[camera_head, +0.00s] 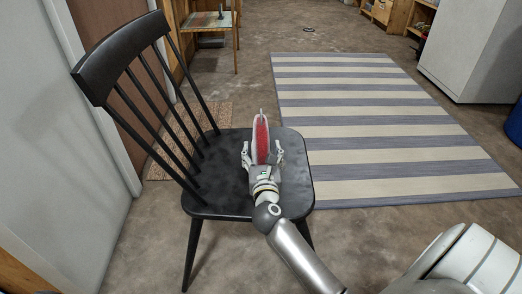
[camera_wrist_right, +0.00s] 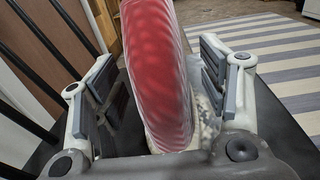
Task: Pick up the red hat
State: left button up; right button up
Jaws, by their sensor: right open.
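The red hat (camera_head: 261,138) has a red face and a pale rim. It stands on edge over the seat of the black chair (camera_head: 222,165). My right gripper (camera_head: 263,155) is open, with one finger on each side of the hat. In the right wrist view, the hat (camera_wrist_right: 158,70) rises between the two grey finger pads of the gripper (camera_wrist_right: 160,85), with a gap at the left pad. The right pad is close to the rim, and I cannot tell if it touches. The hat's lower end is partly hidden by the gripper. My left gripper is not in view.
The chair's spindled backrest (camera_head: 120,55) stands left of the gripper. A striped rug (camera_head: 390,130) lies on the floor to the right. A white cabinet (camera_head: 465,45) is at the far right, and a small table (camera_head: 210,20) is at the back.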

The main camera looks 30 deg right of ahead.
jog(key=shift+x, duration=1.55)
jog(key=shift+c, duration=0.3)
jog(key=c, duration=1.1)
jog(key=shift+r, duration=0.1)
